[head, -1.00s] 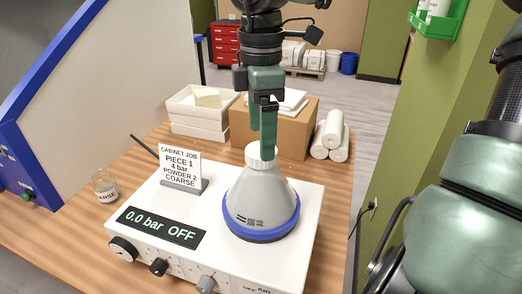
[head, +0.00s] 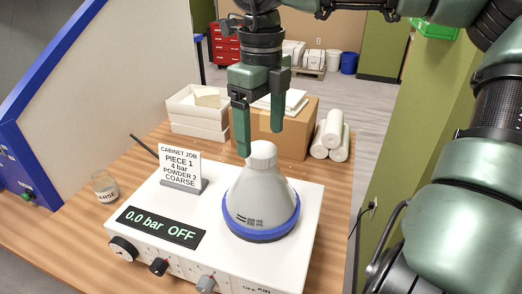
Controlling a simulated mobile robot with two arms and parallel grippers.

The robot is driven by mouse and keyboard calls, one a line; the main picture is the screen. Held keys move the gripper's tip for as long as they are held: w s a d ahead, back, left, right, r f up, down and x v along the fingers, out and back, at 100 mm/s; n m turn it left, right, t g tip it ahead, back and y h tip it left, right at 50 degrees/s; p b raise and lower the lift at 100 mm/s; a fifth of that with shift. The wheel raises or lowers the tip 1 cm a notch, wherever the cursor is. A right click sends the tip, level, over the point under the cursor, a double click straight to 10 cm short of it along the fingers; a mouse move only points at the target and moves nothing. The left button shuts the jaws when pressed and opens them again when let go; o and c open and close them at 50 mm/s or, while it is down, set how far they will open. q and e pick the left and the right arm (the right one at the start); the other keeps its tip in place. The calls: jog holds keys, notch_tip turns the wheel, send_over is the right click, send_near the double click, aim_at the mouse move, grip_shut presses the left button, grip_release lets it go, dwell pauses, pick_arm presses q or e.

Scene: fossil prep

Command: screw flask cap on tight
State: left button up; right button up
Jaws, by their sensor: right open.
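The flask (head: 262,200) is a grey-white cone with a blue band at its base. It stands upright on top of the white control unit. Its white cap (head: 261,154) sits on the flask's neck; I cannot tell how tight it is. My right gripper (head: 262,149) comes down from above with its two green fingers apart, at or just above the cap's height. One finger shows at the left of the cap, the other behind it to the right. Nothing is held between them. My left gripper is not in view.
The control unit (head: 140,236) reads 0.0 bar OFF and has knobs in front. A job card (head: 179,164) stands on it. A small labelled jar (head: 105,187) is at left. White trays (head: 196,125), a cardboard box (head: 300,135) and white rolls (head: 332,140) stand behind.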

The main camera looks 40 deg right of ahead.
aim_at(261, 149)
jog(key=shift+n, duration=0.4)
notch_tip(261, 149, down, 4)
jog(key=b, duration=0.3)
jog(key=shift+r, duration=0.2)
jog(key=shift+c, duration=0.3)
